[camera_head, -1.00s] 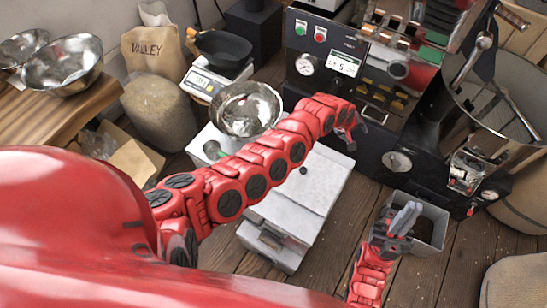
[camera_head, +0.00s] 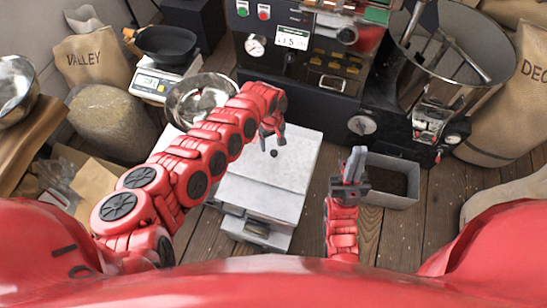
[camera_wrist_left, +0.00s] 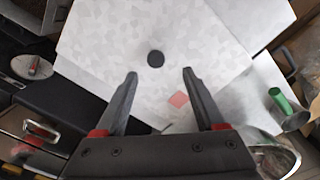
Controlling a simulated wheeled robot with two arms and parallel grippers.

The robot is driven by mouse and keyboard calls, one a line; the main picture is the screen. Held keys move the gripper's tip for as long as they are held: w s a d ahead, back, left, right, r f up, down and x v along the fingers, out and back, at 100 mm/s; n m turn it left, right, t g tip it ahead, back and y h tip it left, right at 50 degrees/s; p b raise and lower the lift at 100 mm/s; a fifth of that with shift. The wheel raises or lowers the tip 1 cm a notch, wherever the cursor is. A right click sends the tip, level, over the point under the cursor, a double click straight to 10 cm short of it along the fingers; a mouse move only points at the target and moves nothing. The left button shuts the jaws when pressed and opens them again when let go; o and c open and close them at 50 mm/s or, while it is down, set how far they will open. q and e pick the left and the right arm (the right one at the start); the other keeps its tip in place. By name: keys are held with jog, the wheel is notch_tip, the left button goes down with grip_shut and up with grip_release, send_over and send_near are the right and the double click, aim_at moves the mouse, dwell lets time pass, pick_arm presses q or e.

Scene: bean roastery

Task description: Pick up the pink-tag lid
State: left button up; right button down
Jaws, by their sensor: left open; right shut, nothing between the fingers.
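A pale, speckled flat lid (camera_head: 262,182) with a small black knob lies on top of a white box in the middle of the head view. In the left wrist view the lid (camera_wrist_left: 215,75) fills much of the picture, with its black knob (camera_wrist_left: 155,59) and a small pink tag (camera_wrist_left: 179,99). My left gripper (camera_head: 271,143) is open above the lid. Its fingertips (camera_wrist_left: 159,74) appear on either side of and just below the knob in the wrist view; I cannot tell the height. My right gripper (camera_head: 355,162) is shut and empty, right of the box.
A metal bowl (camera_head: 190,112) stands behind the lid at left, near a scale (camera_head: 155,82) with a black pan. A green cup (camera_wrist_left: 285,105) is beside the lid. The dark roasting machine (camera_head: 300,75) stands behind. A grey bin (camera_head: 398,165) is by my right gripper.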

aim_at(274, 152)
pick_arm(q)
jog(key=f+b, duration=0.1)
jog(key=f, duration=0.1)
jog(key=f+b, duration=0.1)
jog(key=f, duration=0.1)
jog(key=f+b, duration=0.1)
jog(key=f, duration=0.1)
jog(key=shift+d, duration=0.3)
jog(key=shift+r, duration=0.1)
jog(key=shift+c, duration=0.4)
grip_shut()
dwell(0.7)
